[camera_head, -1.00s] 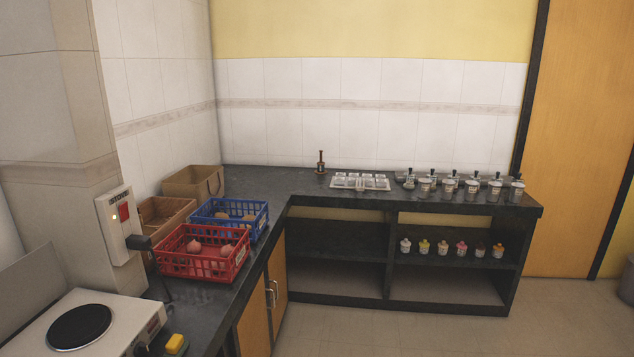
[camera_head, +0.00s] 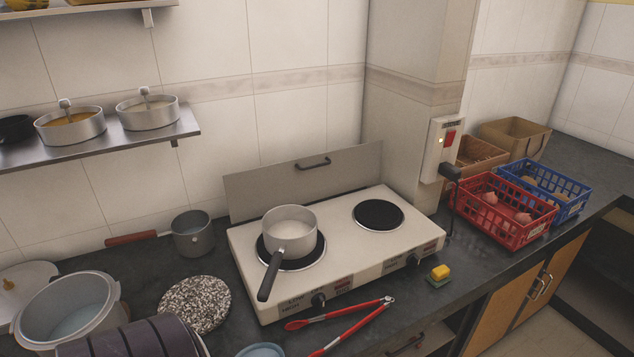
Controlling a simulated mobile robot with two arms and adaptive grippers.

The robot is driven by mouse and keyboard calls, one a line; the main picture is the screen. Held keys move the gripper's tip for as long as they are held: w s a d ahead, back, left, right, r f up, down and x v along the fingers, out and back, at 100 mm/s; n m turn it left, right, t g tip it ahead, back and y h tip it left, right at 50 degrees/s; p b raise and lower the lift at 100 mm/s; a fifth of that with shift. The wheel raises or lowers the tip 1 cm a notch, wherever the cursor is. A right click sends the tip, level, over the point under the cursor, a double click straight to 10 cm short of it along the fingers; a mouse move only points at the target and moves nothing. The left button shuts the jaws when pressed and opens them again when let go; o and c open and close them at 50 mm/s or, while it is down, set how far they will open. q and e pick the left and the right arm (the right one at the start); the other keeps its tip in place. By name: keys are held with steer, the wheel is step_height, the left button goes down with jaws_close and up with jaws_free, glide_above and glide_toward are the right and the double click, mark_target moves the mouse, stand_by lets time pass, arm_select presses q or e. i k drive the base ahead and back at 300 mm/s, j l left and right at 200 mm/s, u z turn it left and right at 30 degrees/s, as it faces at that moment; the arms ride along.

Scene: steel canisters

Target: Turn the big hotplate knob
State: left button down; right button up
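The white two-plate hotplate (camera_head: 345,250) stands on the dark counter. Its left plate (camera_head: 315,255) looks larger and bears a steel saucepan (camera_head: 291,226), whose dark handle points toward the front. Its right plate (camera_head: 378,215) is bare and black. Two dark knobs sit on the front panel: the left knob (camera_head: 318,300) below the larger plate and the right knob (camera_head: 413,260) below the bare one. Their exact turn is too small to read. Neither of my grippers is in view.
Red tongs (camera_head: 345,322) lie in front of the hotplate, near the left knob. A speckled round board (camera_head: 194,304), small pot (camera_head: 192,236) and big pot (camera_head: 68,306) crowd the left. Red (camera_head: 505,215) and blue (camera_head: 548,185) crates stand right.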

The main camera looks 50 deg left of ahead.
mark_target(319, 299)
steer(key=u, duration=1.4)
